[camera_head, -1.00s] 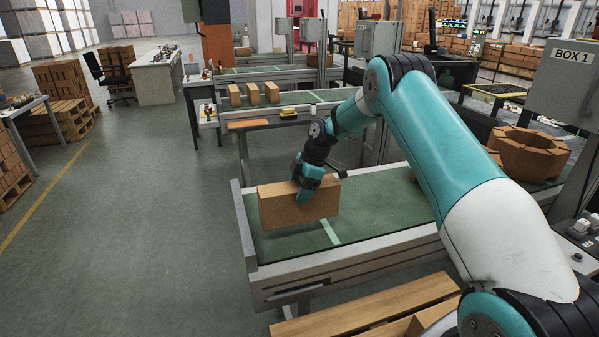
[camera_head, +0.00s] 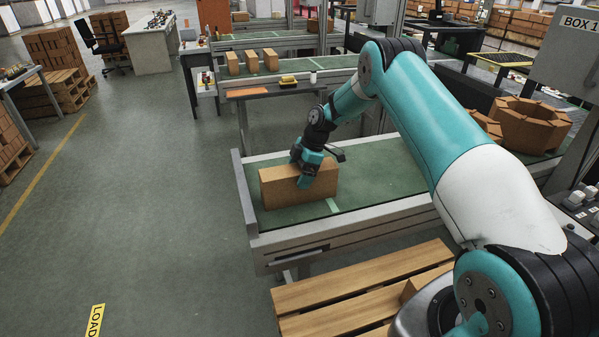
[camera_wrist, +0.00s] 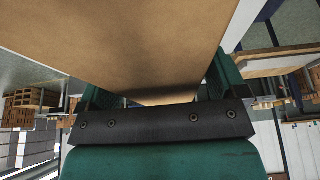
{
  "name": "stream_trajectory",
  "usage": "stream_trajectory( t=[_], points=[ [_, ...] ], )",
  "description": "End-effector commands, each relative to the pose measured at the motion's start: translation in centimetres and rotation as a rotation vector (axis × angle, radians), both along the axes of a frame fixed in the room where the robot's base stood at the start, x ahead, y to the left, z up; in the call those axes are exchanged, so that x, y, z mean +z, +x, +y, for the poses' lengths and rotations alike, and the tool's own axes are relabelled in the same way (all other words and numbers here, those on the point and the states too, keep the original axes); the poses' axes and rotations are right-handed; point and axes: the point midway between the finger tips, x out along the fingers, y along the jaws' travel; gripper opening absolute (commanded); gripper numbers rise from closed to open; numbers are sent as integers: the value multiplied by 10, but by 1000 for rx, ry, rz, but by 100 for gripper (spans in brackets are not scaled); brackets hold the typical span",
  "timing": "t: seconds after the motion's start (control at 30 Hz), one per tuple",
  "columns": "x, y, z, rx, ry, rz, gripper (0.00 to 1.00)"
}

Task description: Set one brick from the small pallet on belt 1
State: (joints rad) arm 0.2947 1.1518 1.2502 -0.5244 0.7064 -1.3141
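A tan brick (camera_head: 285,188) is held lengthwise over the near end of the green belt (camera_head: 385,180), the nearest belt in the head view. My gripper (camera_head: 309,172) is shut on the brick from above, near its right part. The brick's underside is at or very near the belt; I cannot tell whether it touches. In the wrist view the brick (camera_wrist: 120,45) fills the upper middle, between the fingers. The small wooden pallet (camera_head: 350,284) stands in front of the belt, partly hidden by my arm, with part of a brick (camera_head: 411,288) on it.
Round brick structures (camera_head: 528,125) stand at the belt's far right. A grey box marked BOX 1 (camera_head: 570,60) is at the right. A second belt behind carries upright bricks (camera_head: 252,62). The floor left of the belt is clear.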

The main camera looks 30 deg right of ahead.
Motion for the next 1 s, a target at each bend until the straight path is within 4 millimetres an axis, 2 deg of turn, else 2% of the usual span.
stream_trajectory(
  t=[0.27, 0.43, 0.8, 1.0],
  points=[
    [1, 0, 0, 0, 0, 0, 93],
    [12, 0, -5, -1, -1, -4, 93],
    [84, -6, -35, -1, -2, -5, 93],
    [108, -9, -43, 0, 0, -2, 93]
  ],
)
